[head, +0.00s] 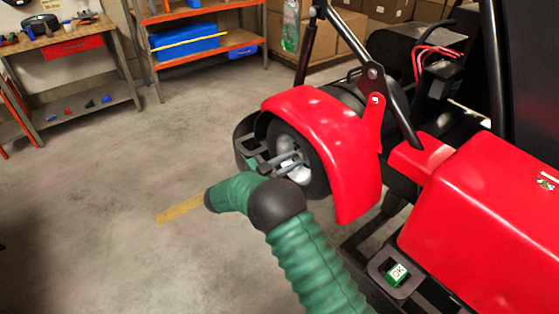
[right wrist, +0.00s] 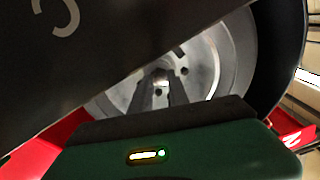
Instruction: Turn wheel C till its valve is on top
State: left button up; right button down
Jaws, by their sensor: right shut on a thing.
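Wheel C (head: 291,150), a black tyre with a silver rim, sits under a red fender on the kart. Its rim (right wrist: 215,60) fills the middle of the right wrist view. My right gripper (head: 283,160) reaches the wheel's outer face, its arm coming up from the bottom. In the right wrist view its two dark fingers (right wrist: 158,80) are shut on a small part near the hub. A dark plate (right wrist: 120,60) with a pale letter like a C covers the upper left there. Small dark marks show on the rim; I cannot tell which is the valve. My left gripper is out of view.
The red fender (head: 318,125) curves close over the wheel. Red bodywork (head: 490,215) lies to the right, with a green OK block (head: 396,274) in a dark holder below. A workbench (head: 62,40) and shelves (head: 205,50) stand behind. The floor to the left is clear.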

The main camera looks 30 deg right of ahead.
jog(key=shift+w+a+r+n+p, duration=0.15)
jog(key=shift+a+r+n+p, duration=0.3)
jog(key=shift+a, duration=0.25)
jog(key=shift+s+d+f+n, duration=0.15)
jog(key=shift+d+f, duration=0.05)
jog(key=shift+d, duration=0.25)
jog(key=shift+s+d+f+n, duration=0.1)
jog(key=shift+d+f, duration=0.05)
jog(key=shift+d, duration=0.3)
jog(key=c, duration=1.3)
grip_release()
jog(key=shift+w+a+f, duration=0.1)
jog(key=shift+w+a, duration=0.15)
jog(key=shift+a, duration=0.1)
jog(key=shift+o, duration=0.2)
jog(key=shift+s+d, duration=0.1)
jog(key=shift+d, duration=0.05)
jog(key=s+a, duration=0.1)
jog(key=a, duration=1.5)
jog(key=shift+s+a, duration=0.15)
jog(key=shift+a, duration=0.25)
